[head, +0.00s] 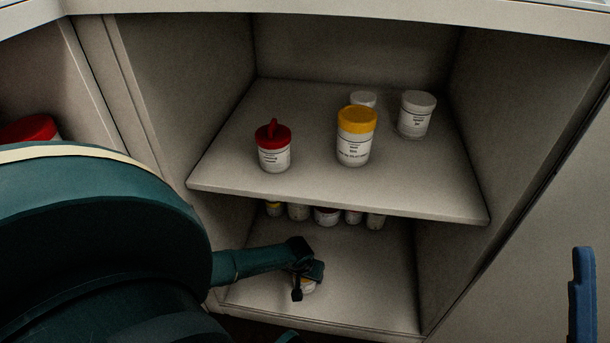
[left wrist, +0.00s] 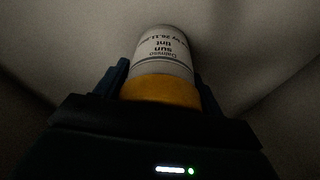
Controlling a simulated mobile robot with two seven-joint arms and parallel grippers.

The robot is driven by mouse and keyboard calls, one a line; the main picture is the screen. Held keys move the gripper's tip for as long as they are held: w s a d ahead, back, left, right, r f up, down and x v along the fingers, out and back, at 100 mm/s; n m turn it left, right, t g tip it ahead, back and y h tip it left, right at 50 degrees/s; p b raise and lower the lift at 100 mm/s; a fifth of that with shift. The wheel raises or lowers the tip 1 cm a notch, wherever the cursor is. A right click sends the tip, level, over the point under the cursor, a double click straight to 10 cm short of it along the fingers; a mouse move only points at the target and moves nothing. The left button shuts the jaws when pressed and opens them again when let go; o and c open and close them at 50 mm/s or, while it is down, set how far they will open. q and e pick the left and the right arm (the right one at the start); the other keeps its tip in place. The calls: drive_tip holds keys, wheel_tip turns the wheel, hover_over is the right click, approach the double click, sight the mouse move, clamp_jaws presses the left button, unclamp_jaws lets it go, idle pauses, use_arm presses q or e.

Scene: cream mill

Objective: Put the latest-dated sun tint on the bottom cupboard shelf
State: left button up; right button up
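A jar of sun tint with an orange-yellow lid (left wrist: 160,90) fills the middle of the left wrist view. Its white label reads upside down, with "sun tint" and a partly legible date line. My left gripper (left wrist: 162,82) has a finger against each side of this jar, near the lid. In the head view my left gripper (head: 305,273) is low inside the cupboard, over the front of the bottom shelf (head: 375,300). The jar (head: 308,287) shows just under it, mostly hidden; I cannot tell whether it touches the shelf. My right gripper is not in view.
The upper shelf (head: 215,178) holds a red-lidded jar (head: 274,158), a yellow-lidded jar (head: 354,147) and two white-lidded jars (head: 415,118). Several small jars (head: 327,216) stand at the back of the bottom shelf. A blue handle-like part (head: 583,295) is at the right.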

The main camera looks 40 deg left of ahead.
use_arm(q)
drive_tip(key=o, duration=0.4)
drive_tip(key=shift+c, duration=0.2)
drive_tip(key=shift+r, duration=0.4)
drive_tip(key=p+v, duration=0.4)
drive_tip(key=shift+r, duration=0.45)
drive_tip(key=p+v, duration=0.3)
drive_tip(key=v, duration=0.2)
drive_tip(key=shift+s+r, duration=0.15)
drive_tip(key=shift+r, duration=0.15)
drive_tip(key=shift+s+d+r+p, duration=0.15)
drive_tip(key=shift+s+r+p, duration=0.05)
drive_tip(key=shift+r+p, duration=0.3)
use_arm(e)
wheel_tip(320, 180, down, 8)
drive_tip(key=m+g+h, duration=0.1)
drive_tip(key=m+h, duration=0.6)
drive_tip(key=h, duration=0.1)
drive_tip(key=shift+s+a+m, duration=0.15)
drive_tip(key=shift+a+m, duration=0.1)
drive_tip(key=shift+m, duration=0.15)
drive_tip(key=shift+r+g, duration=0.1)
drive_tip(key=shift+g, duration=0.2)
